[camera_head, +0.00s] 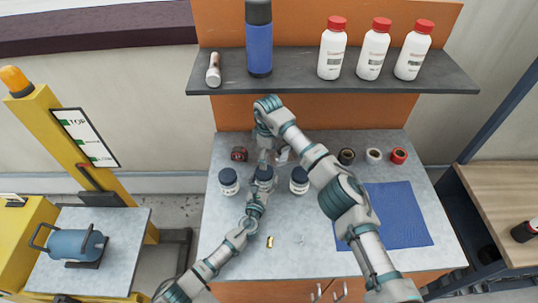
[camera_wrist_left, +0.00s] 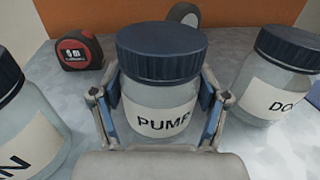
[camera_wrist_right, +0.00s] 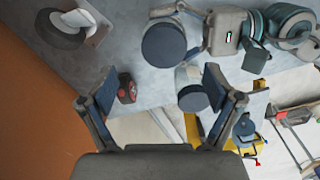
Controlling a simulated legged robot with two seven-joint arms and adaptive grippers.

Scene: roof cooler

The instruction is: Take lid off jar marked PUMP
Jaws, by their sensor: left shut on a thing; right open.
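The jar marked PUMP (camera_wrist_left: 160,123) stands upright in the left wrist view with its dark blue lid (camera_wrist_left: 160,50) on. My left gripper (camera_wrist_left: 163,98) is shut around the jar's body, below the lid. In the head view the lid (camera_head: 264,173) shows between two similar jars. My right gripper (camera_wrist_right: 160,85) is open and empty. It hangs from above behind the PUMP jar, and the lid (camera_wrist_right: 164,46) lies beyond its fingers in the right wrist view. In the head view its fingers are partly hidden by my arms.
A jar with a label ending in N (camera_head: 229,181) stands left, and one starting DO (camera_head: 299,180) right. A tape measure (camera_head: 239,154) and tape rolls (camera_head: 373,155) lie behind. A shelf (camera_head: 300,75) with bottles overhangs the back. A blue mat (camera_head: 400,215) lies right.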

